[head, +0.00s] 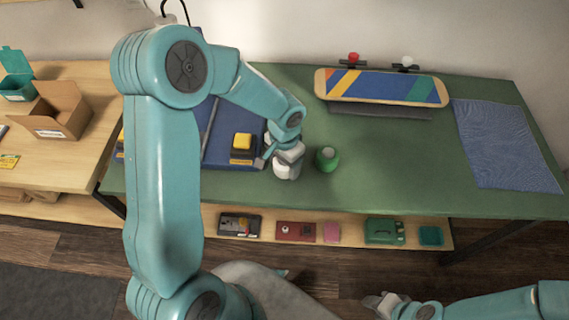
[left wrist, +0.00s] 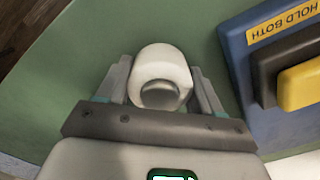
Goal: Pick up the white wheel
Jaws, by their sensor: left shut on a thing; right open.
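The white wheel (left wrist: 162,72) sits between the two fingers of my left gripper (left wrist: 160,90) in the left wrist view, with a finger against each side. In the head view, my left gripper (head: 283,163) is low over the front part of the green table, and the white wheel (head: 285,173) shows at its tip. I cannot tell whether the wheel touches the table. My right gripper (head: 383,302) is open and empty at the bottom of the head view, in front of the table and away from the wheel.
A green round piece (head: 327,160) stands close to the right of my left gripper. A blue fixture with a yellow block (head: 243,141) lies to its left. A skateboard deck (head: 381,87) with red and white wheels is at the back. A blue cloth (head: 506,145) lies right.

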